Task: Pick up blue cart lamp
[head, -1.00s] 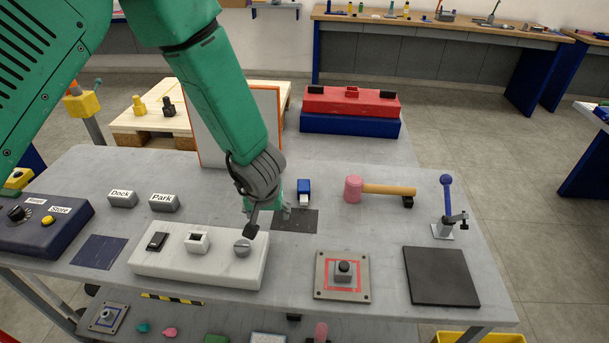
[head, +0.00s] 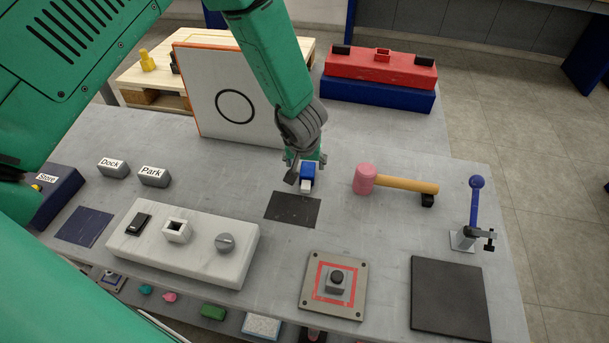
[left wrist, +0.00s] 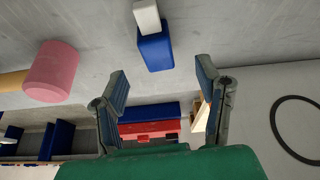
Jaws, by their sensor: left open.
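The blue cart lamp (head: 308,173) is a small blue block with a white end, standing on the grey cart top just behind a dark square pad. My left gripper (head: 305,168) is at the lamp from behind and above in the head view, and partly overlaps it there. In the left wrist view the lamp (left wrist: 154,48) lies beyond the open fingertips, roughly in line with the gap between them. The left gripper (left wrist: 162,85) is open with nothing between its fingers. My right gripper is not in view.
A pink-headed mallet (head: 365,180) lies right of the lamp. A white panel with a black ring (head: 215,85) stands behind left. A white switch block (head: 200,262) sits in front left. A red and blue box (head: 378,92) is at the back. The dark pad (head: 292,209) is bare.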

